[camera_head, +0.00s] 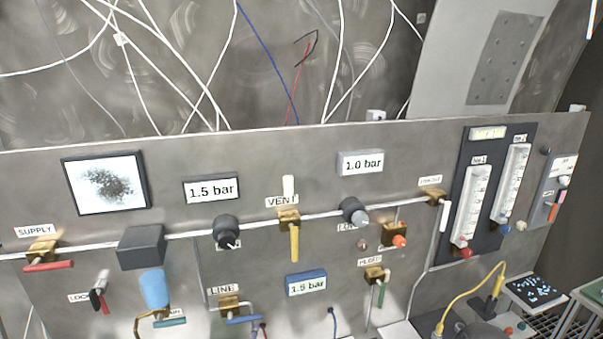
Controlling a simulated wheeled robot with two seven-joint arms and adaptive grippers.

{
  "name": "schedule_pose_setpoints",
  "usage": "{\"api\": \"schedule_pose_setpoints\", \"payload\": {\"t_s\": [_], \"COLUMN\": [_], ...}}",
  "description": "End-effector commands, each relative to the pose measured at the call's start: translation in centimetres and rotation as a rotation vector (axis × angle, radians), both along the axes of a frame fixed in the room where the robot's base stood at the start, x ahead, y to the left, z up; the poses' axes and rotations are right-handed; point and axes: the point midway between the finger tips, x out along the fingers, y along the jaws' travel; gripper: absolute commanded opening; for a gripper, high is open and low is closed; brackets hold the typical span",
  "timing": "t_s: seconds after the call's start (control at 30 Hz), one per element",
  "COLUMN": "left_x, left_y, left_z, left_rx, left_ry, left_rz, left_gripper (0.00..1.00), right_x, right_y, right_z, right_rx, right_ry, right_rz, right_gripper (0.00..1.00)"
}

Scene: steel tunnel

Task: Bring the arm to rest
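Neither of my arms nor grippers can be made out in the head view. The view is filled by a grey steel panel (400,262) with a pipe (195,233) running across it. A yellow-handled valve marked VENT (289,222) has its handle pointing down. A red-handled valve marked SUPPLY (44,252) sits at the left with its handle nearly level. A blue-handled valve marked LINE (230,308) is at the lower middle. Readouts show 1.5 bar (211,189), 1.0 bar (361,163) and, lower down, 1.5 bar (306,285).
Two flow tubes (470,205) (511,185) stand on a dark plate at right. A yellow cable (462,293) loops below them near a tray with blue bits (537,291). Black knobs (227,232) (353,211) stick out from the panel. Loose white wires (185,65) hang above.

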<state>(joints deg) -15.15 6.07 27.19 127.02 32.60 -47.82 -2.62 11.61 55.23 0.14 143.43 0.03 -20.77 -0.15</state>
Motion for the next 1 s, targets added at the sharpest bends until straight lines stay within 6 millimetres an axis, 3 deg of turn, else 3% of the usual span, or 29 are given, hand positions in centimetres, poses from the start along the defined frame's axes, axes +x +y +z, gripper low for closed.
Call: {"api": "schedule_pose_setpoints", "payload": {"t_s": [0.03,0.27,0.4,0.6,0.8,1.0], "left_x": [-0.5,-4.6,-8.7,-16.1,-22.2,-24.3], "left_y": [0.1,0.1,0.0,-0.4,-1.1,-1.5], "left_z": [-3.6,-16.1,-23.0,-31.1,-35.4,-36.4], "left_rx": [0.013,0.029,0.013,-0.042,-0.102,-0.125], "left_ry": [0.067,0.349,0.524,0.767,0.932,0.986], "left_rz": [-0.027,-0.164,-0.248,-0.37,-0.463,-0.498], "left_gripper": [0.64,0.64,0.64,0.64,0.64,0.64], "right_x": [0.0,0.0,0.0,0.0,0.0,0.0], "right_y": [0.0,0.0,0.0,0.0,0.0,0.0], "right_z": [-0.6,-2.1,-3.0,-4.2,-5.0,-5.1], "right_rx": [0.0,0.0,0.0,0.0,0.0,0.0], "right_ry": [0.0,0.0,0.0,0.0,0.0,0.0], "right_rz": [0.0,0.0,0.0,0.0,0.0,0.0], "right_gripper": [0.64,0.64,0.64,0.64,0.64,0.64]}}
